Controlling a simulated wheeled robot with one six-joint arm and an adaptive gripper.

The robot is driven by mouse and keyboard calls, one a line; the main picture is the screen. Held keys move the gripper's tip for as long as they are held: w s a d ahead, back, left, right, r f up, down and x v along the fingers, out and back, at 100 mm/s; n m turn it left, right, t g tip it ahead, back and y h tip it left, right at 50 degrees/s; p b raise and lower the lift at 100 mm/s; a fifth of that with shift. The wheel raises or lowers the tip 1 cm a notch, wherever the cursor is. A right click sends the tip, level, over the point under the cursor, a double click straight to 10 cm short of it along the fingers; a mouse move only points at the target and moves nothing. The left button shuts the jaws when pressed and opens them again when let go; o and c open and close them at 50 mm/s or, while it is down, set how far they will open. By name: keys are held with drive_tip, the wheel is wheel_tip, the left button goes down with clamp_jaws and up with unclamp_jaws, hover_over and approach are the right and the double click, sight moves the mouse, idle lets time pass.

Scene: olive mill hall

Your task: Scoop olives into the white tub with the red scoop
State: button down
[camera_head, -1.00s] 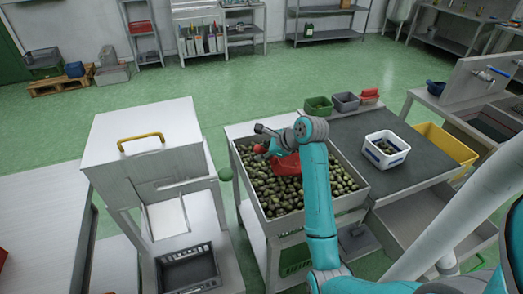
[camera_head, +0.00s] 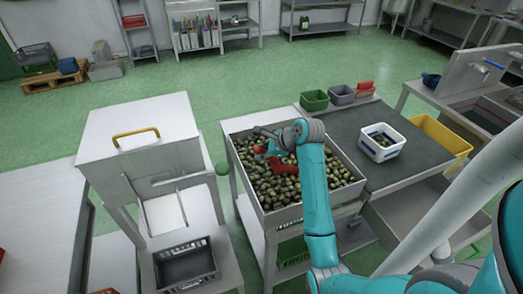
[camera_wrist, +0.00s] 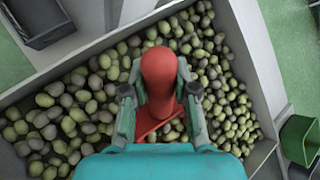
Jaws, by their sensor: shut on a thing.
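The red scoop (camera_wrist: 158,85) is in my gripper (camera_wrist: 158,95), which is shut on its handle in the wrist view. In the head view the scoop (camera_head: 284,167) is down among the olives (camera_head: 270,190), its bowl partly hidden by my arm and the olives. My gripper (camera_head: 264,143) is over the middle of the grey bin that holds the olives (camera_head: 340,198). The white tub (camera_head: 366,152) stands on the dark mat to the right of the bin. Some dark contents, seemingly olives, show in the bottom of the tub.
A yellow crate (camera_head: 455,146) stands right of the tub. A green bin (camera_head: 314,100), a grey bin (camera_head: 342,95) and red items (camera_head: 366,88) stand behind the mat. A machine with a yellow handle (camera_head: 136,134) stands left of the olive bin. The mat (camera_head: 345,128) between bin and tub is clear.

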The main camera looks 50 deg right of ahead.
drive_tip(key=shift+w+a+f+n+g+h, duration=0.15)
drive_tip(key=shift+f+g+h, duration=0.2)
drive_tip(key=shift+f, duration=0.35)
drive_tip(key=shift+a+f+n+g+h, duration=0.1)
drive_tip(key=shift+f+n+g+h, duration=0.15)
drive_tip(key=shift+f+h, duration=0.35)
drive_tip(key=shift+w+a+f+n+g+h, duration=0.1)
drive_tip(key=shift+f+g+h, duration=0.2)
drive_tip(key=shift+f, duration=0.5)
drive_tip(key=shift+s+d, duration=0.75)
drive_tip(key=shift+d, duration=0.25)
drive_tip(key=shift+s+d, duration=0.7)
drive_tip(key=shift+d, duration=0.3)
drive_tip(key=shift+s+d, duration=0.75)
drive_tip(key=shift+d, duration=0.25)
drive_tip(key=shift+r, duration=2)
wheel_tip(320, 180, up, 9)
hover_over(260, 170)
drive_tip(key=s+d, duration=0.3)
drive_tip(key=d, duration=0.1)
drive_tip(key=shift+s+d+f, duration=0.15)
drive_tip(key=shift+d, duration=0.05)
